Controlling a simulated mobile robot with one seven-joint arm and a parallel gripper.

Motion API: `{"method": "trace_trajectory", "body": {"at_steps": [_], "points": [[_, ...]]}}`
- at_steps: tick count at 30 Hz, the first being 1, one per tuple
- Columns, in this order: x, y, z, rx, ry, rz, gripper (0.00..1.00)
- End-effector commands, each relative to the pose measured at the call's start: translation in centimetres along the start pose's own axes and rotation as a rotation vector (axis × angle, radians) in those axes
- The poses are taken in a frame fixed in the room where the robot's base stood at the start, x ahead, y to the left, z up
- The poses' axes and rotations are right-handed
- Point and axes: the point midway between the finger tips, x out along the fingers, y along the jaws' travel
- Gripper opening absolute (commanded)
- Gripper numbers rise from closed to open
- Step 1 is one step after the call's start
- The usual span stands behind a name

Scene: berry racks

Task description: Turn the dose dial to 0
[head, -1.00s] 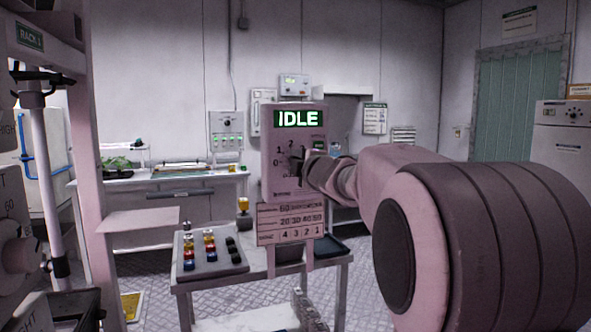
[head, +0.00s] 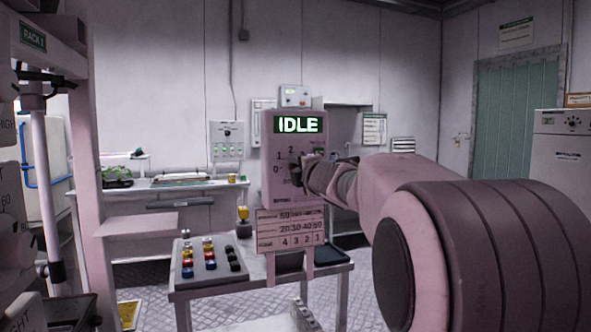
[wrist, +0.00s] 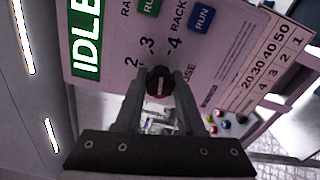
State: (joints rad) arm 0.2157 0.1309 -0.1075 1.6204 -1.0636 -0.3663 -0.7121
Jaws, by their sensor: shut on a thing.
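The dose dial (wrist: 160,84) is a dark round knob with a pale mark across its face, on a pinkish panel (head: 282,194) whose green screen (head: 298,123) reads IDLE. The digits 2, 3 and 4 show around it in the wrist view. The head view shows 0, 1 and 2 to its left and above. My gripper (wrist: 160,92) is shut on the dial, one finger on each side. I cannot tell which digit the mark faces. In the head view my gripper (head: 302,172) covers most of the dial.
Green and blue RUN buttons (wrist: 201,17) sit near the dial. A number chart (head: 290,230) hangs below the panel. A table (head: 190,284) in front holds a tray (head: 228,244) of coloured caps. A rack post (head: 84,170) stands at left.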

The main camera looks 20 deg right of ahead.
Motion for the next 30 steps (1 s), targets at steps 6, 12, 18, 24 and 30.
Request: {"method": "trace_trajectory", "body": {"at_steps": [6, 12, 18, 24, 30], "points": [[0.0, 0.0, 0.0, -0.002, 0.000, -0.001, 0.56], [0.0, 0.0, 0.0, 0.000, 0.000, 0.000, 0.68], [-0.2, 0.0, 0.0, 0.000, 0.000, 0.000, 0.68], [-2.2, 0.2, 0.1, 0.000, -0.001, 0.002, 0.68], [-6.1, 0.2, 0.1, 0.001, -0.001, 0.002, 0.68]]}}
